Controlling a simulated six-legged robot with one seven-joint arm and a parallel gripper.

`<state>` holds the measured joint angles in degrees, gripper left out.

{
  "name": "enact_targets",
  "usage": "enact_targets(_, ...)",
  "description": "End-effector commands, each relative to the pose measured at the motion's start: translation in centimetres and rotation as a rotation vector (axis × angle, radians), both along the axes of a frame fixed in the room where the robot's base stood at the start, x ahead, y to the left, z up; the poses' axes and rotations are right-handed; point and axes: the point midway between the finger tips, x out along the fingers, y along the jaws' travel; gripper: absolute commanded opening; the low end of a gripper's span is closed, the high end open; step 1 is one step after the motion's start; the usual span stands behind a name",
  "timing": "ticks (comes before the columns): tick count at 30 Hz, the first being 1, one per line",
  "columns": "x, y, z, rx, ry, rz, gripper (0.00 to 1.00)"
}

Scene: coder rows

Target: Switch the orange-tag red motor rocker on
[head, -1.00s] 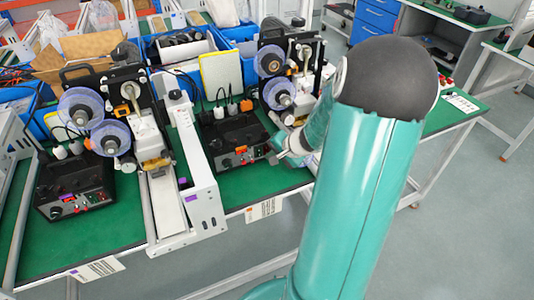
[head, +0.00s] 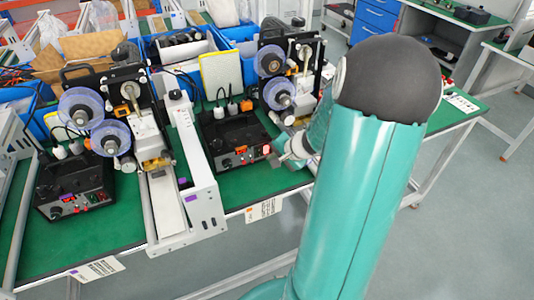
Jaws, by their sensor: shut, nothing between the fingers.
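The orange-tag black control box (head: 228,132) stands on the green bench in the middle of the head view. Its orange tag (head: 240,149) is on the front panel. A bright red rocker (head: 267,149) shows at the right end of that panel; its exact tilt is too small to tell. My gripper (head: 277,160) is shut and empty, just right of and below the rocker, and appears slightly apart from it. My arm hides part of the bench to the right.
A second black box with a purple tag (head: 72,197) stands at the left. A white rail frame (head: 190,165) stands between the boxes. Coder machines with blue reels (head: 279,92) stand behind and right of the orange-tag box. The floor in front of the bench is clear.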

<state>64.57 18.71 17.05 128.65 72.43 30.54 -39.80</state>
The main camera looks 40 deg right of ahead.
Motion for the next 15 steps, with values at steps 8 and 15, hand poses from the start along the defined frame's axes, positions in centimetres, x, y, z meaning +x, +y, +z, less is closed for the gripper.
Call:
enact_targets(8, -0.5, 0.1, 0.1, 0.000, 0.000, 0.000, 0.00)
enact_targets(15, -2.5, 0.8, 0.4, -0.001, 0.000, -0.001, 0.00)
